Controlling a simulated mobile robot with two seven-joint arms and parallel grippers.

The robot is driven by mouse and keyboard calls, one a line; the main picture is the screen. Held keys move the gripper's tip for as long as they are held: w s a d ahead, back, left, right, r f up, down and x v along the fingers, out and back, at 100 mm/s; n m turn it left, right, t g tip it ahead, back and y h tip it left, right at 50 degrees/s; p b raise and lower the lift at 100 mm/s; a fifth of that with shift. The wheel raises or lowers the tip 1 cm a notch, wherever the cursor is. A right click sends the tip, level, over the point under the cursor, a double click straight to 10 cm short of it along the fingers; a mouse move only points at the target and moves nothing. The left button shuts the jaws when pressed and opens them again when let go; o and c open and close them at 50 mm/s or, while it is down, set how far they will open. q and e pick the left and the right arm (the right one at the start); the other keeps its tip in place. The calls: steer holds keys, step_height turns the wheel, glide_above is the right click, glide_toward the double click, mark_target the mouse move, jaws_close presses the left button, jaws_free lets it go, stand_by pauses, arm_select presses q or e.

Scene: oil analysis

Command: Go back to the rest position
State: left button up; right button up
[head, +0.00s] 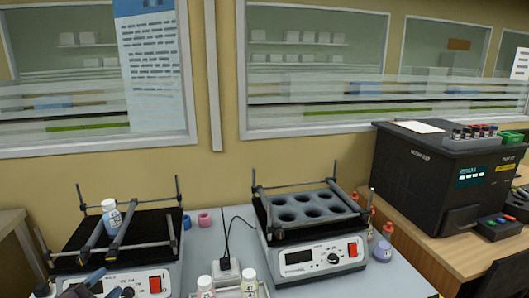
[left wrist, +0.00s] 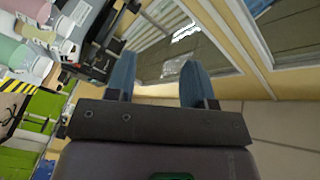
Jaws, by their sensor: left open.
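My left gripper (head: 88,282) shows in part at the lower left of the head view, in front of the left shaker. In the left wrist view my left gripper (left wrist: 158,82) has its two blue fingers well apart, with nothing between them. My right gripper is not in view.
A left shaker (head: 155,283) holds a white-capped bottle (head: 111,218). A right shaker (head: 318,262) has an empty-looking holed rack (head: 305,207). Bottles (head: 248,280) stand at the front middle. A black analyser (head: 410,180) stands on the wooden bench at right. Windows line the back wall.

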arm_select(q)
steer(key=s+d+f+n+g+y, duration=0.2)
steer(key=s+f+n, duration=0.4)
steer(key=s+f, duration=0.5)
steer(key=s+d+f+n+g+y, duration=0.2)
steer(key=s+d+f+n+g, duration=0.2)
steer(key=s+f+n, duration=0.3)
steer(key=s+d+f, duration=0.1)
steer(key=s+f, duration=0.3)
steer(key=s, duration=0.1)
steer(key=shift+d+n, duration=0.3)
